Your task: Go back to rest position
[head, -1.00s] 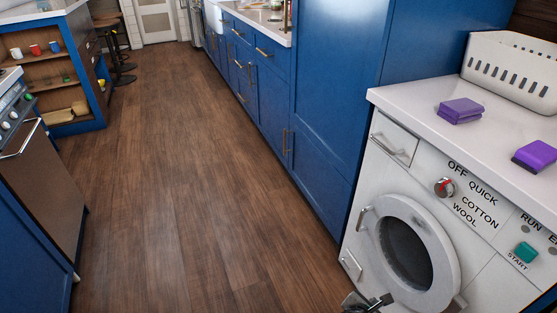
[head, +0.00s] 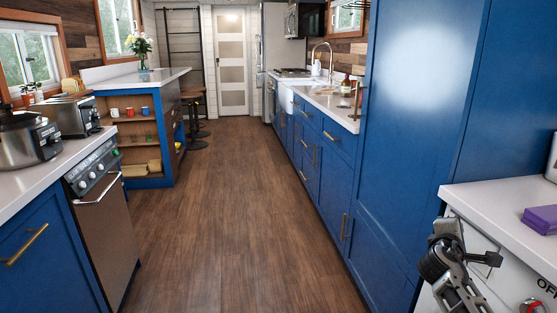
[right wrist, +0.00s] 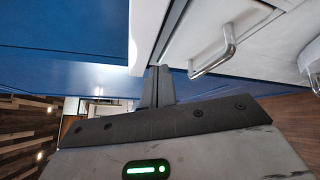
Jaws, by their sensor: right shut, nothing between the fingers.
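My right gripper (head: 490,259) is at the lower right of the head view, raised in front of the white washing machine (head: 480,232). In the right wrist view its dark fingers (right wrist: 157,86) are together with nothing between them. The washing machine's drawer handle (right wrist: 215,56) shows just beyond and to the right of the fingers; I cannot tell how wide the gap is. My left gripper is not in view.
A tall blue cabinet (head: 415,120) stands beside the washing machine. A purple sponge (head: 541,218) lies on the white counter. The wooden floor (head: 225,220) between is clear.

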